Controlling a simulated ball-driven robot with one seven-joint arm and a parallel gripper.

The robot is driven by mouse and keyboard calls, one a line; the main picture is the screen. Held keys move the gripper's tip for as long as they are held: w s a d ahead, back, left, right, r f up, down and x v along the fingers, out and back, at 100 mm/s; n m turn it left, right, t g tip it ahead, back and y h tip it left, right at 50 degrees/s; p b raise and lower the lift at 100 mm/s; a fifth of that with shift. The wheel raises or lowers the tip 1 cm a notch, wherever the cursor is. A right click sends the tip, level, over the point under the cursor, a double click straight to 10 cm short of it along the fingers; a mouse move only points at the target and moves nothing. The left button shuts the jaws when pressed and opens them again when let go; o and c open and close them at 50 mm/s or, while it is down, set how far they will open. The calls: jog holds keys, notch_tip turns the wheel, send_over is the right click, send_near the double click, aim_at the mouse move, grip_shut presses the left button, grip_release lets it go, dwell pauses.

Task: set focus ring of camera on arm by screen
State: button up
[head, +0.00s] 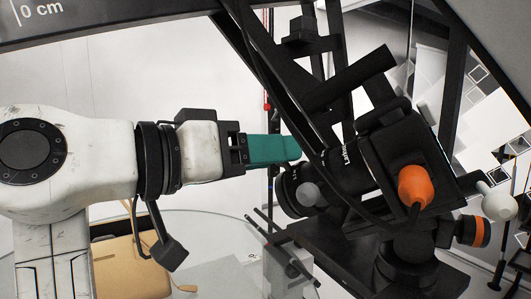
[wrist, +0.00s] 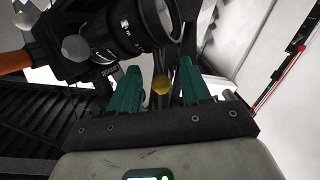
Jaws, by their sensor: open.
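The camera (head: 398,150) is a black body tilted on an arm, with its lens (head: 300,186) pointing left and down. In the wrist view the lens barrel (wrist: 140,28) with white markings fills the top, above the fingers; I cannot tell exactly which band is the focus ring. My gripper (head: 297,150) has teal fingers, side-on in the head view, with the tips just above and left of the lens. In the wrist view my gripper (wrist: 158,72) is open with the fingers apart and no lens between them. The screen is not clearly identifiable.
An orange knob (head: 415,186) and a grey round knob (head: 306,194) stick out near the camera. Dark beams (head: 335,50) cross behind and above it. A glass tabletop (head: 205,235) and tan case (head: 125,265) lie below.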

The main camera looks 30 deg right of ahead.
jog(key=s+a+b, duration=0.1)
jog(key=a+b, duration=0.1)
jog(key=a, duration=0.8)
jog(key=shift+a+r, duration=0.25)
jog(key=shift+r, duration=0.2)
